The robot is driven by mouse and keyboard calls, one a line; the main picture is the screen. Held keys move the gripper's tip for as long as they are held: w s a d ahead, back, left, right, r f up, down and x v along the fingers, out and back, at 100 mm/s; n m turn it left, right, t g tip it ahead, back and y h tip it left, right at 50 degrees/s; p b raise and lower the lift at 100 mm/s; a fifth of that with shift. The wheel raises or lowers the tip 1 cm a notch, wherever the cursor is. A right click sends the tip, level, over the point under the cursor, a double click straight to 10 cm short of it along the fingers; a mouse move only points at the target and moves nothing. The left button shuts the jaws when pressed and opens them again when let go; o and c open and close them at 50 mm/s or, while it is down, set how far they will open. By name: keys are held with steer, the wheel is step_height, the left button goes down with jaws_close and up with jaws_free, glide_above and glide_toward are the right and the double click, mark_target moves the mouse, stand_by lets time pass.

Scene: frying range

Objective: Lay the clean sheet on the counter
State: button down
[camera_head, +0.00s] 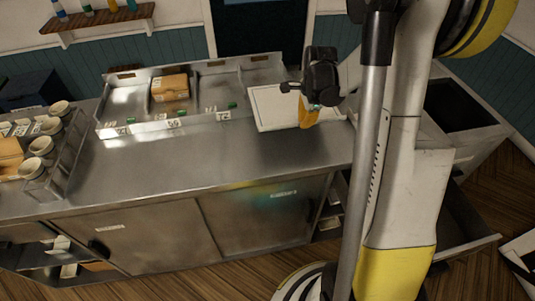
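A flat white rectangular piece (272,107), which may be the sheet, lies at the back right of the steel counter (215,158), beside the tray unit. My gripper (309,112) is over the right part of this white piece, pointing down. An orange-yellow shape shows at its lower end; I cannot tell if it is a fingertip or a held thing. The finger gap is too small to see, and I cannot tell whether the gripper touches the white piece. My arm hides the counter's right end.
A steel tray unit (125,97) with number cards holds a brown box (170,87). A rack with several cups (41,146) stands at the left. The counter's front middle is clear. An open dark bin (458,104) is right of my arm.

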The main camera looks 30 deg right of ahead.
steer(key=b, duration=0.1)
glide_above(283, 164)
steer(key=f, duration=0.6)
steer(key=shift+s+a, duration=0.1)
steer(key=shift+s, duration=0.15)
step_height(283, 164, down, 4)
steer(key=shift+f+b, duration=0.2)
steer(key=shift+b, duration=0.5)
steer(key=c, duration=1.6)
jaws_free()
steer(key=shift+r, duration=0.1)
step_height(283, 164, up, 12)
steer(key=s+p, duration=0.2)
steer(key=p, duration=0.1)
steer(key=s+a+r+n+t, duration=0.1)
steer(key=s+a+r+n, duration=0.2)
steer(key=n, duration=0.4)
steer(key=s+a+r+n+t, duration=0.2)
steer(key=s+a+r+n, duration=0.2)
steer(key=a+r+n, duration=0.2)
steer(key=s+a+r+n+t, duration=0.2)
steer(key=s+a+r+n, duration=0.2)
steer(key=n, duration=0.4)
steer(key=shift+a+r+y, duration=0.3)
steer(key=shift+a+r, duration=0.15)
steer(key=shift+a, duration=0.15)
